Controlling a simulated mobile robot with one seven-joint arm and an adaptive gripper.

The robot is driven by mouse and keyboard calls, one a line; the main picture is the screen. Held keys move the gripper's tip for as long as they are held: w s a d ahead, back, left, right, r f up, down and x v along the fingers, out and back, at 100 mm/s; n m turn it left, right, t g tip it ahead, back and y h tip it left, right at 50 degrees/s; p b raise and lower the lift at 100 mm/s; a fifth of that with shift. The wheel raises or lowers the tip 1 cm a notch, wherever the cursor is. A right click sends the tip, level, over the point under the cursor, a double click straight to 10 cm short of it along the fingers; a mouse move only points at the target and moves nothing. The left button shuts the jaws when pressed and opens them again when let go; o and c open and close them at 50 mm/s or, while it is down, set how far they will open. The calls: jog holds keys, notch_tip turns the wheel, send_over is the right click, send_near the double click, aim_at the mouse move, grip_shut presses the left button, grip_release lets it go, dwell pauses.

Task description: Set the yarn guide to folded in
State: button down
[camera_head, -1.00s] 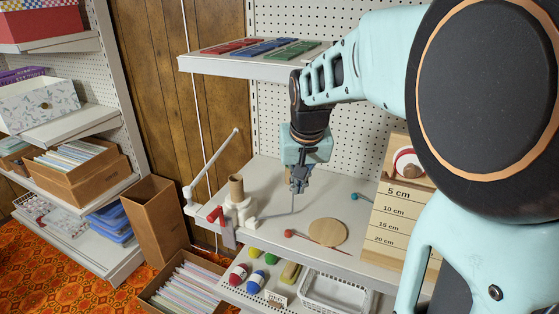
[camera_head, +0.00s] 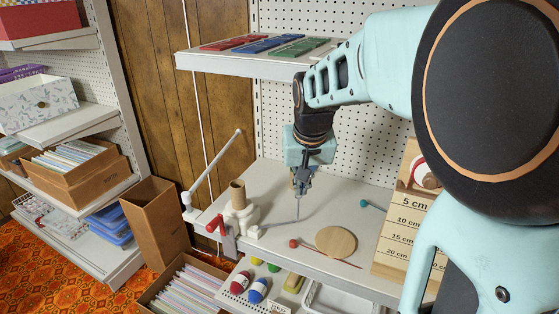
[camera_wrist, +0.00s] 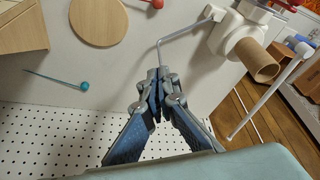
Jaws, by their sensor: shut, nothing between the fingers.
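The yarn winder (camera_head: 240,212) stands at the left end of the grey shelf, with a brown cardboard tube (camera_head: 237,193) upright on it. Its thin bent wire, which looks like the yarn guide (camera_head: 280,224), reaches out to the right over the shelf and turns up towards my gripper (camera_head: 300,190). In the wrist view the guide (camera_wrist: 184,32) runs from the winder (camera_wrist: 232,38) to a bend, then to my fingertips (camera_wrist: 158,74). The fingers are shut with nothing between them, close to the wire's end. I cannot tell whether they touch it.
A long white rod (camera_head: 214,162) slants up left of the winder, and a red handle (camera_head: 214,224) is at its front. An upper shelf (camera_head: 240,65) is above.

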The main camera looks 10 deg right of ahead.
jog(key=shift+w+d, duration=0.1)
jog(key=shift+w, duration=0.4)
jog(key=shift+s+f, duration=0.1)
jog(key=shift+s, duration=0.65)
jog(key=shift+s, duration=0.15)
